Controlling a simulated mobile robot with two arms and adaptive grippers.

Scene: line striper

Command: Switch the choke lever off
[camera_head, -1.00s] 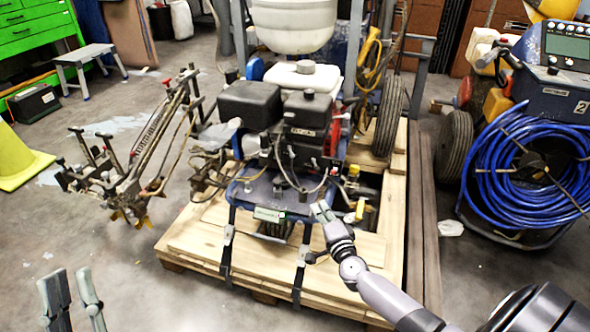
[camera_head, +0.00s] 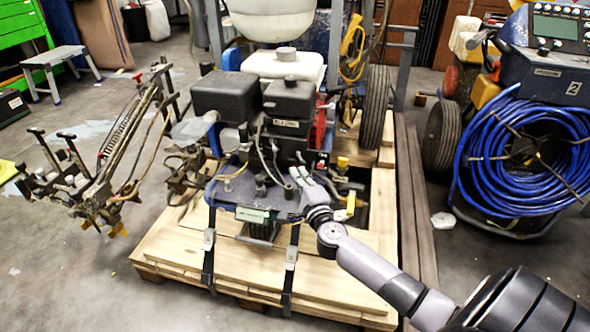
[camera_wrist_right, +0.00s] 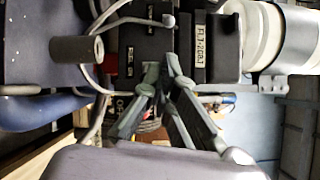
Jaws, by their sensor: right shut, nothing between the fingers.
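The line striper's black engine (camera_head: 287,122) stands on a wooden pallet, below a white tank. My right gripper (camera_head: 298,174) is at the engine's lower front, its fingers pointing up at it. In the right wrist view the gripper (camera_wrist_right: 165,68) is shut and empty, with its tips in front of the black labelled engine housing (camera_wrist_right: 210,45). A thin rod with a small grey ball end (camera_wrist_right: 168,20) and a dark cylinder on a rod (camera_wrist_right: 77,49) show near the tips. I cannot tell which part is the choke lever, or whether the fingers touch anything. My left gripper is out of view.
A pale cable (camera_wrist_right: 97,75) curves beside the fingers in the wrist view. The wooden pallet (camera_head: 190,250) carries the machine, with straps at its front. A blue hose reel (camera_head: 520,150) stands at right, and a frame with rods (camera_head: 110,160) at left.

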